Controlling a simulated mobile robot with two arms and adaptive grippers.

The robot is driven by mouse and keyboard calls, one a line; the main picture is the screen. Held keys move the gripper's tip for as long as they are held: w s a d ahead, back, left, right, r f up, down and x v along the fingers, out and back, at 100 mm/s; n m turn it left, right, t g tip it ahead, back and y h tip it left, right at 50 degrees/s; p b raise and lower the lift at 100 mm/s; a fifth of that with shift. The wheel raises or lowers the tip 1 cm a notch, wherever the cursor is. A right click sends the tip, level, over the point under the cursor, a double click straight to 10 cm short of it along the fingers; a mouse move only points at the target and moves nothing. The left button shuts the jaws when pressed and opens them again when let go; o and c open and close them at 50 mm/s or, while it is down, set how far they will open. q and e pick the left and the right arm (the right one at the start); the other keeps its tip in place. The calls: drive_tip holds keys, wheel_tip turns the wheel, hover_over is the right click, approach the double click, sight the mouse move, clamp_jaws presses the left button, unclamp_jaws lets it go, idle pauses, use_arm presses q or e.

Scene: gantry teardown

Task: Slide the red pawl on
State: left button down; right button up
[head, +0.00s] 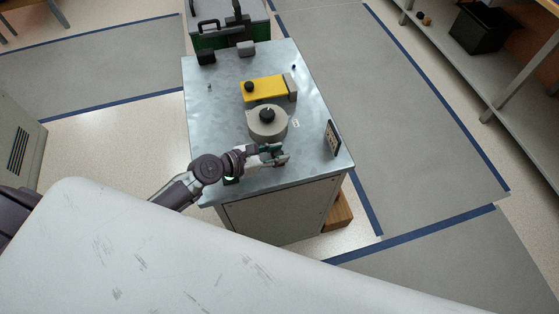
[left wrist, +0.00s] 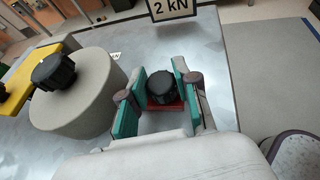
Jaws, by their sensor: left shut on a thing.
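My left gripper (head: 275,155) is over the near part of the metal table, in front of the grey drum. In the left wrist view its green-padded fingers (left wrist: 160,95) are closed around the red pawl (left wrist: 165,108), a small red piece with a black knob (left wrist: 161,87) on top. The fingers hide most of the red part. The grey round drum (head: 267,128) with a black knob stands apart from the pawl; it also shows in the left wrist view (left wrist: 85,95). A yellow bar (head: 265,88) with a black knob lies behind the drum. My right gripper is out of view.
A small upright sign (head: 333,138) stands at the table's right edge; it reads "2 kN" in the left wrist view (left wrist: 172,8). The table's left side is mostly clear.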

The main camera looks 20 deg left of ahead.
use_arm(q)
drive_tip(key=c, duration=1.3)
unclamp_jaws()
drive_tip(key=shift+w+a+r, duration=0.1)
drive_tip(key=shift+a, duration=0.05)
drive_tip(key=o, duration=0.5)
drive_tip(key=shift+w, duration=0.1)
drive_tip(key=v, duration=1.2)
